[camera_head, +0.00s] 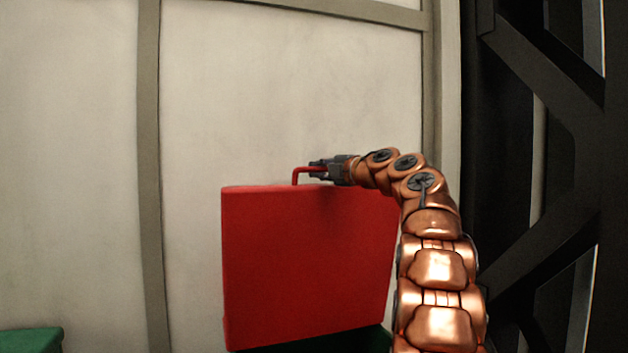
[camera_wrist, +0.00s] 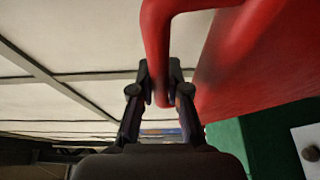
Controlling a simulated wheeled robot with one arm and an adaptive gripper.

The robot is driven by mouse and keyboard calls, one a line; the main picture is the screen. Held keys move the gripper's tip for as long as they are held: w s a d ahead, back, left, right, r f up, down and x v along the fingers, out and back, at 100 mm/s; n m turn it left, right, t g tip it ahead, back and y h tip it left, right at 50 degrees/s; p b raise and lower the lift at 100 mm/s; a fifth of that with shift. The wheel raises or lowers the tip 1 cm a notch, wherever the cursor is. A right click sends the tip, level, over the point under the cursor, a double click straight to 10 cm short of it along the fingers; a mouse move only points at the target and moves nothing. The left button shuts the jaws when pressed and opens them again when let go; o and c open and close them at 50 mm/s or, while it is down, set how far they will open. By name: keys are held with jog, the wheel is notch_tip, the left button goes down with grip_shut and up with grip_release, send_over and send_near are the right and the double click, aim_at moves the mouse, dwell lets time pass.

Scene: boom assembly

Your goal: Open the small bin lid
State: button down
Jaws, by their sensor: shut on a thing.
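The small bin's red lid (camera_head: 305,265) stands raised, nearly upright, with its broad face toward the head camera. It also shows in the wrist view (camera_wrist: 250,60). A red bent handle (camera_head: 297,176) sticks up from the lid's top edge. My gripper (camera_head: 318,170) is at this handle, level with the top edge. In the wrist view my gripper (camera_wrist: 162,85) has its two dark fingers shut around the red handle bar (camera_wrist: 158,40). The green bin body (camera_head: 350,342) shows only as a strip below the lid; the rest is out of frame.
A pale panelled wall (camera_head: 290,80) with grey strips stands close behind the lid. A dark metal frame (camera_head: 560,180) stands at the right. Another green box (camera_head: 30,341) shows at the lower left. The space left of the lid is clear.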

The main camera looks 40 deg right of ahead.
jog(key=shift+s+a+f+b, duration=0.1)
jog(key=shift+s+a+b, duration=0.1)
jog(key=shift+s+b, duration=0.35)
jog(key=shift+s+a+f+b, duration=0.15)
jog(key=shift+s+b, duration=0.2)
jog(key=shift+s, duration=0.3)
jog(key=shift+r, duration=0.1)
jog(key=c, duration=1.1)
grip_release()
jog(key=shift+c, duration=0.2)
jog(key=s, duration=1.2)
jog(key=shift+d+f, duration=0.3)
jog(key=shift+d, duration=0.05)
